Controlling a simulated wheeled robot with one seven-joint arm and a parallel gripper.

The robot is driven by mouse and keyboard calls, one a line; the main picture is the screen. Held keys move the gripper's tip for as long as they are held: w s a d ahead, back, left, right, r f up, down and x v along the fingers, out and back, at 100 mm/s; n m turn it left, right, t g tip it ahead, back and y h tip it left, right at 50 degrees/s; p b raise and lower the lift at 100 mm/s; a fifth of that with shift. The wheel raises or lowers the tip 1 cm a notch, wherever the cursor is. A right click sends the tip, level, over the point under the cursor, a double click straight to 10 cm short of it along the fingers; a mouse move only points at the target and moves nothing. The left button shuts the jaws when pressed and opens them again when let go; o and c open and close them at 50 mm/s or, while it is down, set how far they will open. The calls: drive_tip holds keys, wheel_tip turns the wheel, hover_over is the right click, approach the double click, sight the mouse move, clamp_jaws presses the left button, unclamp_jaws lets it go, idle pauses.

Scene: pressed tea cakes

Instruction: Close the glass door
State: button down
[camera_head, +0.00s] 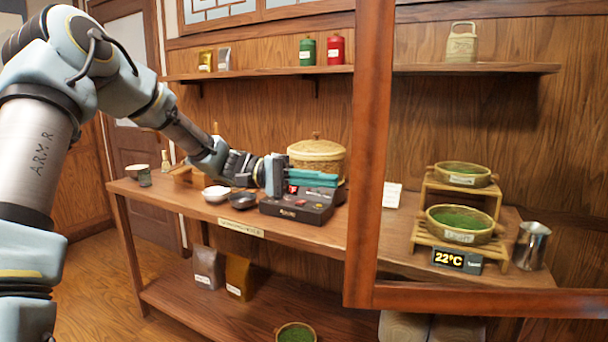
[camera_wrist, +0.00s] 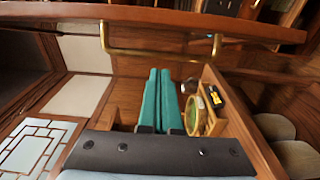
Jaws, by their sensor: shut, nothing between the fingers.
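The glass door has a brown wooden frame (camera_head: 370,150) and a clear pane, and stands in the right foreground of the head view.
A dark tray (camera_head: 290,210) lies under my gripper on the wooden table, near a lidded basket (camera_head: 316,147). Green bowls (camera_head: 460,222) stand on a tiered wooden stand by a 22°C display (camera_head: 457,260) and a metal cup (camera_head: 531,246). Open floor lies at left.

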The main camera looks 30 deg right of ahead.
drive_tip(key=s+p, duration=0.2)
drive_tip(key=s, duration=0.4)
drive_tip(key=shift+a, duration=0.15)
